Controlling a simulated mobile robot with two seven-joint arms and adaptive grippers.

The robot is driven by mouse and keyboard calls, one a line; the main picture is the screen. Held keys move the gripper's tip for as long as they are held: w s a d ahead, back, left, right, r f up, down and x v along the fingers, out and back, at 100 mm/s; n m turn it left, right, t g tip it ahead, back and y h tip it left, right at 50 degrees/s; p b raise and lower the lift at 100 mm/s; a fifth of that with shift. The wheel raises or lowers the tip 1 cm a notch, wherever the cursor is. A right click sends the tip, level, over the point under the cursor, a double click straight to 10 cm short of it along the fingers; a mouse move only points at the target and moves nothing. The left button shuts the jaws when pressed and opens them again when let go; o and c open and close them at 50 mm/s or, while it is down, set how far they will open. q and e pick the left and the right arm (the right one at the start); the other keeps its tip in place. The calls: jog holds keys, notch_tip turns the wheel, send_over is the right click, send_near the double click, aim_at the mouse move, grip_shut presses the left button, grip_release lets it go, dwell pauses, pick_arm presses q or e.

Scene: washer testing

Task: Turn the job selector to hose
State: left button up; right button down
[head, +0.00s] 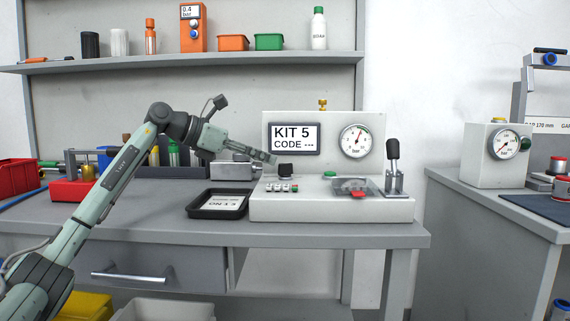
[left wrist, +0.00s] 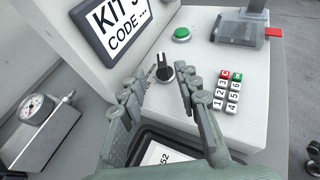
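The job selector is a black knob (head: 285,169) on the top of the light grey test bench unit (head: 330,208), below the "KIT 5 CODE ---" display (head: 294,138). In the left wrist view the knob (left wrist: 159,73) shows a pale pointer mark; its label is too small and partly covered to read. My left gripper (head: 272,160) is just left of the knob in the head view. In the left wrist view its two fingers (left wrist: 161,82) are open, with the knob between and slightly beyond the tips; I cannot tell whether they touch it. My right gripper is out of view.
A number keypad (left wrist: 229,92) lies close beside the right finger. A green button (head: 330,174), a gauge (head: 355,141) and a black lever (head: 393,160) are further right. A black tray (head: 196,211) with a card stands in front, left of the unit.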

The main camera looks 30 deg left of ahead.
aim_at(286, 164)
pick_arm(q)
jog(key=x, duration=0.7)
jog(key=shift+s+d, duration=0.1)
jog(key=shift+d, duration=0.05)
jog(key=shift+c, duration=0.5)
grip_shut()
